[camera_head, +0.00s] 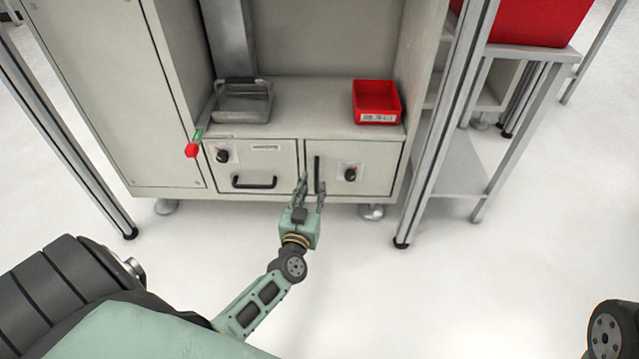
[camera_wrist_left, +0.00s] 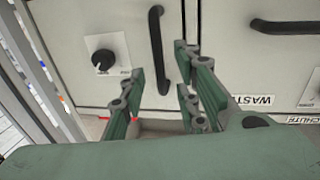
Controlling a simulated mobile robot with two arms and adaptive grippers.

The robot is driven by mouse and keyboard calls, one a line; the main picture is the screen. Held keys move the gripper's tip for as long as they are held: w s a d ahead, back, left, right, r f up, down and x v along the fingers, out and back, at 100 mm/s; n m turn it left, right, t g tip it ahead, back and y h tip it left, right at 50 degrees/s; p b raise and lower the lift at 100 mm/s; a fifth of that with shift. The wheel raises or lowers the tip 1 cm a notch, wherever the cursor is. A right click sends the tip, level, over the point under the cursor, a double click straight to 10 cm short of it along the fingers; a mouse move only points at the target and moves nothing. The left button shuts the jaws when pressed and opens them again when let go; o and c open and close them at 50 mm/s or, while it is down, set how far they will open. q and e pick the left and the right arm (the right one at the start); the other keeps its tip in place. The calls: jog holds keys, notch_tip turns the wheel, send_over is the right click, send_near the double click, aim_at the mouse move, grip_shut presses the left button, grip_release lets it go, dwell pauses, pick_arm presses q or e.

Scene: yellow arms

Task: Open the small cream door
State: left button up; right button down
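The small cream door (camera_head: 379,160) is the right front panel of the cabinet in the head view. It has a black vertical handle (camera_head: 317,174) near its left edge and a black knob (camera_head: 350,174), and looks shut. The door also fills the left of the left wrist view (camera_wrist_left: 75,25). My left gripper (camera_head: 312,182) is in front of the handle, fingers apart. In the left wrist view the handle (camera_wrist_left: 156,45) shows between the open fingers (camera_wrist_left: 160,65), with no clear contact. Whether the fingertips reach past it in depth I cannot tell. My right gripper is out of view.
Left of the door is a cream drawer front (camera_head: 230,172) with a horizontal handle (camera_head: 254,182). A grey tray (camera_head: 243,103) and a red bin (camera_head: 377,103) stand on the shelf above. A metal frame post (camera_head: 440,130) stands right of the cabinet. The floor in front is clear.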

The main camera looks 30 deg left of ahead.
aim_at(316, 180)
pick_arm(q)
jog(key=b+x, duration=0.1)
jog(key=x, duration=0.4)
jog(key=shift+b, duration=0.35)
grip_shut()
jog(key=shift+s, duration=0.1)
